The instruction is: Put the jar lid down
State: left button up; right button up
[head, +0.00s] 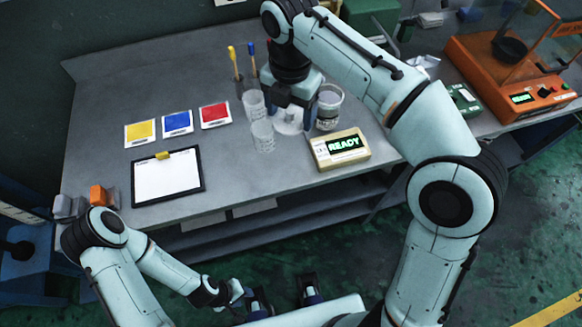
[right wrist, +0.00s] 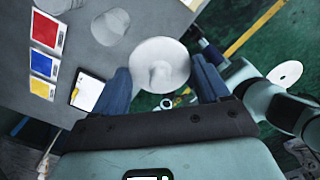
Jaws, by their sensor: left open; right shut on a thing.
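The jar lid is a pale, whitish disc with a raised middle. In the right wrist view the lid (right wrist: 160,52) lies between the blue fingers of my right gripper (right wrist: 160,78), which is shut on it. In the head view my right gripper (head: 291,105) points down over the table, with the lid (head: 288,126) under it, partly hidden. I cannot tell whether the lid touches the table. An open glass jar (head: 328,108) with grey contents stands just right of it. My left gripper (head: 284,292) is open and empty, low in front of the table.
Clear cups (head: 263,136) stand just left of the lid. A READY display box (head: 340,149) sits in front right. Yellow, blue and red cards (head: 215,115) and a clipboard (head: 167,178) lie left. An orange machine (head: 510,80) stands right. Bare table (head: 235,165) shows between clipboard and box.

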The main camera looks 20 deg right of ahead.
jog(key=b, duration=0.4)
send_over(291, 168)
notch_tip(291, 168, down, 14)
jog(key=shift+f, duration=0.1)
pick_arm(q)
jog(key=shift+s+f, duration=0.25)
jog(key=shift+f, duration=0.9)
jog(key=shift+s+f, duration=0.25)
jog(key=shift+f, duration=0.9)
pick_arm(e)
jog(key=shift+f, duration=2.6)
jog(key=shift+f, duration=0.1)
jog(key=o, duration=1)
pick_arm(q)
notch_tip(291, 168, up, 2)
jog(key=shift+w+r+p, duration=0.1)
jog(key=shift+r+p, duration=0.1)
jog(key=shift+p, duration=0.9)
pick_arm(e)
jog(key=shift+o, duration=0.2)
notch_tip(291, 168, up, 12)
